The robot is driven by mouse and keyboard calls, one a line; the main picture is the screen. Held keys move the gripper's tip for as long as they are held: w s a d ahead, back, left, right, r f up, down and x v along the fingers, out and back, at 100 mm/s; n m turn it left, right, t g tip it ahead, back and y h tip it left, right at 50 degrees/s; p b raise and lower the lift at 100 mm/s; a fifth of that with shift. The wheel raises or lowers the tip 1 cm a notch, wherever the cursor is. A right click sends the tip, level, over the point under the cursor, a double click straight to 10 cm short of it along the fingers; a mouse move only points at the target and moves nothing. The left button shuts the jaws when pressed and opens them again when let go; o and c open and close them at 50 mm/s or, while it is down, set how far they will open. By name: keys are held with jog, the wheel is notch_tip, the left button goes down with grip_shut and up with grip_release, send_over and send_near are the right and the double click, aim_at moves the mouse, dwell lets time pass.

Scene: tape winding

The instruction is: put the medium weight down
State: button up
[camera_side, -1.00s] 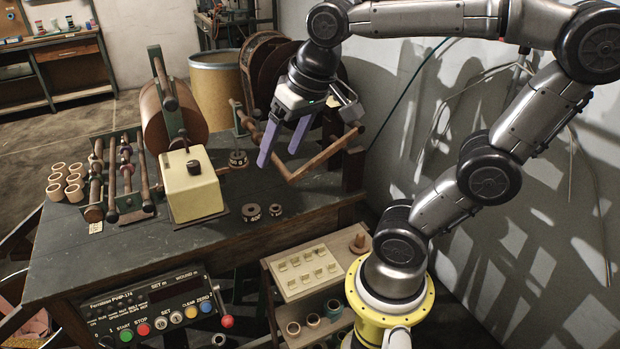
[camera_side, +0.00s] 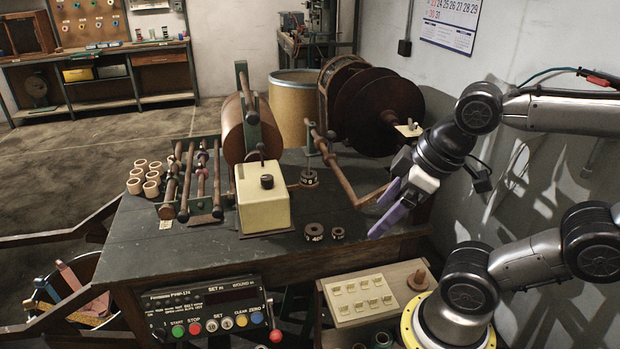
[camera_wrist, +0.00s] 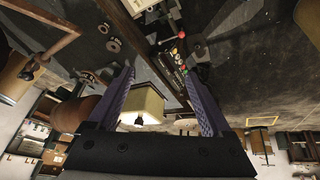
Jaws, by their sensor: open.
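A dark ring weight marked 40 (camera_side: 314,232), which looks like the medium one, lies flat on the bench in front of the wooden dancer arm. A smaller dark ring weight (camera_side: 337,233) lies just right of it, apart. A larger marked weight (camera_side: 309,179) sits around the upright hanger rod below the dancer arm. In the wrist view, the 40 weight (camera_wrist: 112,45) and the smaller weight (camera_wrist: 103,28) show at upper left. My gripper (camera_side: 381,212) is open, right of both loose weights, near the bench's right end. Nothing is between its fingers (camera_wrist: 160,76).
The wooden dancer arm (camera_side: 340,180) reaches close to my gripper. A cream box (camera_side: 263,198) stands left of the weights. Large dark reels (camera_side: 375,110) stand behind. Below is a shelf with a cream tray (camera_side: 362,295). The bench front around the loose weights is clear.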

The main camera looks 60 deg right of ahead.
jog(key=w+d+r+n+g, duration=0.1)
jog(key=w+d+r+n, duration=0.1)
jog(key=w+r+n, duration=0.7)
jog(key=n+g, duration=0.3)
jog(key=g, duration=0.1)
send_over(309, 170)
jog(key=f, duration=1.3)
jog(key=shift+d+f, duration=0.1)
jog(key=shift+d, duration=0.2)
jog(key=shift+w+a+f, duration=0.1)
jog(key=shift+f, duration=1.45)
jog(key=shift+w+a+f, duration=0.1)
jog(key=shift+f, duration=1.4)
